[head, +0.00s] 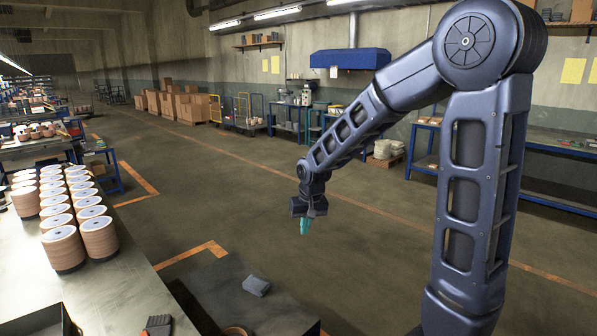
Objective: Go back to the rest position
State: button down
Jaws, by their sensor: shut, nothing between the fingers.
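My gripper (306,226) is at the end of my arm, near the middle of the picture. Its teal fingers point down and are shut with nothing held. It hangs in the air over open floor, to the right of the table and clear of everything on it. My arm reaches up from the lower right, bends at the top right and comes down to the gripper. Several stacks of flap discs (99,237) stand in rows on the grey table (125,290) at the left.
A dark surface (225,285) at the bottom centre carries a small grey block (256,285). A black tray (38,324) and a dark brush-like tool (157,325) lie at the table's front. Blue benches (289,118), trolleys and cardboard boxes (192,105) stand far back. The floor between is clear.

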jog(key=s+d+r+m+t, duration=0.1)
jog(key=s+d+r, duration=0.2)
jog(key=d+r, duration=0.35)
jog(key=s+d+r, duration=0.3)
jog(key=d+r, duration=0.1)
jog(key=d, duration=0.6)
jog(key=s+d+r+m+t+h, duration=0.1)
jog(key=s+d+r, duration=0.2)
jog(key=s+d, duration=0.6)
jog(key=shift+s+d+r+m+t, duration=0.2)
jog(key=shift+s+m+t, duration=0.2)
jog(key=shift+s, duration=0.85)
